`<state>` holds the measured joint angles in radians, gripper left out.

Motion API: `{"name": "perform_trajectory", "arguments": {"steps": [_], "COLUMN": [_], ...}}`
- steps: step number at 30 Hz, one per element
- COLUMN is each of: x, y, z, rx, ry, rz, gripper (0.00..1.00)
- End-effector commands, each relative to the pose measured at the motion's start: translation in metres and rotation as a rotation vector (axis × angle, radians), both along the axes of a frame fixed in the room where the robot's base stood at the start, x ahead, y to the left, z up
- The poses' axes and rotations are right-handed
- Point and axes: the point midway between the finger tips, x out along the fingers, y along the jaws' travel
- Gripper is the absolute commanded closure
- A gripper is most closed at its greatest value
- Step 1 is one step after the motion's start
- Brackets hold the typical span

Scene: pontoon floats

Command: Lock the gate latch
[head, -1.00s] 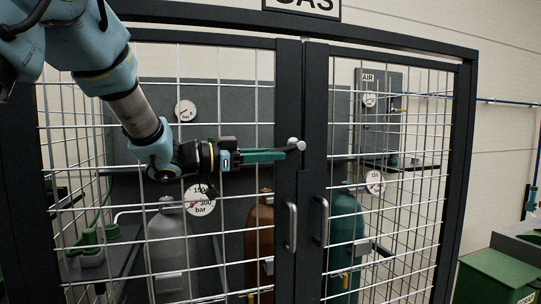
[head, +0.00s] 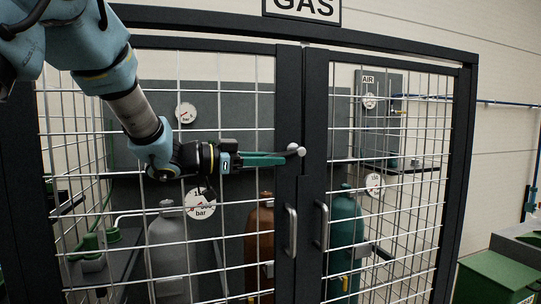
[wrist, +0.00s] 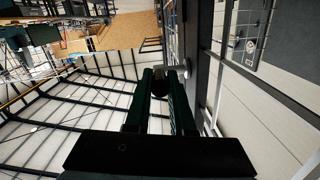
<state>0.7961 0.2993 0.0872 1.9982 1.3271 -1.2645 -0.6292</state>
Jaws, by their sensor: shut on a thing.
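The gate is the two-door black mesh front of the gas cage, with its doors (head: 287,180) meeting at a central seam. The latch is a small pale knob (head: 301,151) on the left door's frame beside the seam. My gripper (head: 294,153) reaches in from the left with its green fingers level and is shut on the latch knob. The fingertips hide part of it, so I cannot tell the latch's position. In the wrist view, my two dark fingers (wrist: 162,85) stand either side of a dark round shape beside the black door frame (wrist: 198,60).
Two vertical handles, left (head: 291,231) and right (head: 322,226), sit below the latch. Grey, brown and teal gas cylinders (head: 345,235) stand behind the mesh. A green bin (head: 495,280) is at the lower right.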

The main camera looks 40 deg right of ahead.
Motion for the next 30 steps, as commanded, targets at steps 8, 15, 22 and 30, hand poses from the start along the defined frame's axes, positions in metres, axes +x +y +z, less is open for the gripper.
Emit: {"name": "perform_trajectory", "arguments": {"steps": [8, 15, 22, 30], "x": [0.0, -0.0001, 0.0003, 0.0004], "y": [0.0005, 0.001, 0.0011, 0.0012], "z": [0.0168, 0.0166, 0.0141, 0.0143], "rx": [0.122, 0.181, 0.188, 0.187], "ry": [-0.044, -0.069, -0.073, -0.073], "rz": [-0.001, -0.002, -0.001, -0.001], "gripper": [1.0, 1.0, 1.0, 0.64]}}
